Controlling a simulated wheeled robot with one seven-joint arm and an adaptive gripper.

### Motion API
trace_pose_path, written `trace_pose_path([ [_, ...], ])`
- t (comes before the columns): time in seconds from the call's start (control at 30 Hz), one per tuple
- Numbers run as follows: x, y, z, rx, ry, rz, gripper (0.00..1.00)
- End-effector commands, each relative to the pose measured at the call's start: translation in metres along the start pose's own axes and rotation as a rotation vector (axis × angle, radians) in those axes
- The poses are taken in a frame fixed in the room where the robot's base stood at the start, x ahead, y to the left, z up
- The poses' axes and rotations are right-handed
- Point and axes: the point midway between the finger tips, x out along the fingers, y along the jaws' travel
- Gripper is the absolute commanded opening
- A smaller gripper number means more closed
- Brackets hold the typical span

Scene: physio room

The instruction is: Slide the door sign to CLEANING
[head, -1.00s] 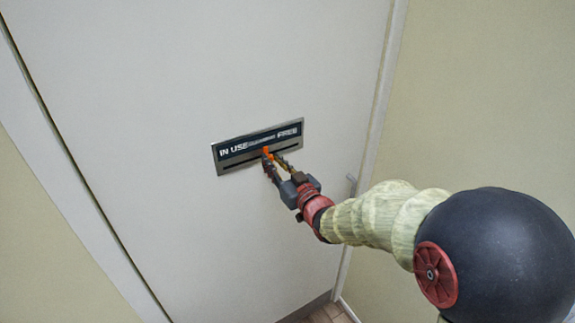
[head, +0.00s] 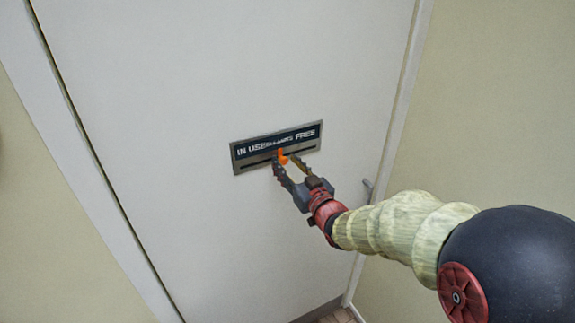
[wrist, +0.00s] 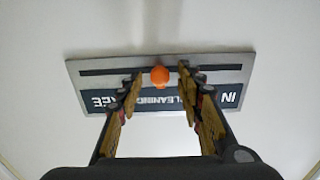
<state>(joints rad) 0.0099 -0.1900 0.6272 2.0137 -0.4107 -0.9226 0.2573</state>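The door sign (head: 240,160) is a grey metal plate on the white door, with a dark strip reading IN USE, CLEANING and FREE from left to right, and a dark slot below the words. The orange knob (head: 282,157) sits at the slot below the CLEANING word. My gripper (head: 288,163) is open at the sign, with a finger on either side of the knob. In the wrist view, the sign appears upside down and the knob (wrist: 160,75) stands between the spread fingertips, with gaps on both sides. The fingers and wrist hide part of the lettering there.
The white door (head: 180,80) is flat and clear around the sign. A small grey handle (head: 367,185) is near its right edge, behind my arm. The beige wall (head: 490,100) is on the right.

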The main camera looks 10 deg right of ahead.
Motion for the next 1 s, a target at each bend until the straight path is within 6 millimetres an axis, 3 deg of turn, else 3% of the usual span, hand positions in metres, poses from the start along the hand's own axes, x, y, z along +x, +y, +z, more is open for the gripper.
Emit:
trace_pose_path([
  [0.27, -0.021, 0.001, -0.001, 0.000, 0.001, 0.002, 0.37],
  [0.7, -0.102, 0.001, -0.001, -0.001, 0.002, 0.002, 0.37],
  [1.0, -0.120, 0.000, 0.001, -0.001, -0.001, 0.000, 0.37],
])
